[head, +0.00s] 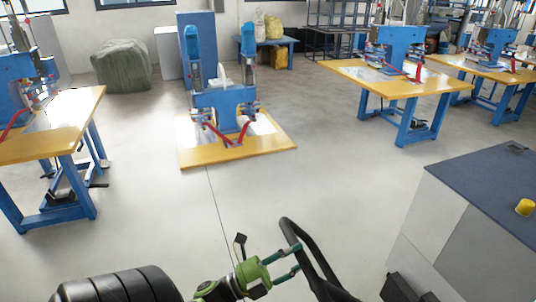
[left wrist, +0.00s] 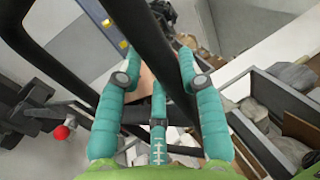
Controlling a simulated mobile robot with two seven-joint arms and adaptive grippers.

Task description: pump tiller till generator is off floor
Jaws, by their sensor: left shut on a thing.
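The tiller (head: 318,262) is a black looped handle at the bottom middle of the head view. My left gripper (head: 297,258), with green body and teal fingers, reaches it from the left and is shut on its near side bar. In the left wrist view, the black tiller bar (left wrist: 148,45) runs between the teal fingers of my left gripper (left wrist: 160,62). I cannot make out the generator in either view, so its height above the floor does not show. My right gripper is not in view.
A grey cabinet with a dark top (head: 480,190) stands close on the right, with a yellow cap (head: 525,207) on it. Welding machines on yellow-topped tables stand left (head: 70,135), ahead (head: 200,155) and right (head: 385,82). The floor (head: 320,185) between is clear. A red knob (left wrist: 61,132) shows beside the gripper.

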